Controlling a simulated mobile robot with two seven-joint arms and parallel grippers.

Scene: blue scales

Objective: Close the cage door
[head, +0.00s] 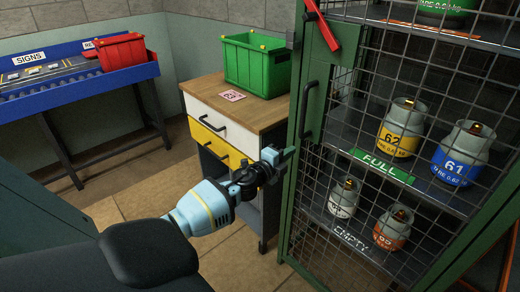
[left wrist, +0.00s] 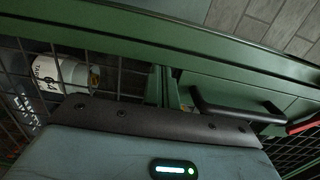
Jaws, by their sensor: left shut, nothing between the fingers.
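The green-framed mesh cage door (head: 318,75) stands at the right of the head view. A black handle (head: 309,112) and a red latch-like part (head: 322,26) are on its upright edge. I cannot tell whether the door is fully shut. My left gripper (head: 286,157) is shut and empty, just left of the door's upright, below the handle. I cannot tell whether it touches the frame. In the left wrist view the handle (left wrist: 237,110) and green frame (left wrist: 130,40) lie close ahead. My right gripper is out of view.
Several gas cylinders, such as a yellow-banded one (head: 402,128) and a blue one (head: 460,154), stand on shelves behind the mesh. A drawer cabinet (head: 212,104) with a green crate (head: 256,65) stands just left of the cage. A blue table (head: 80,88) is at far left.

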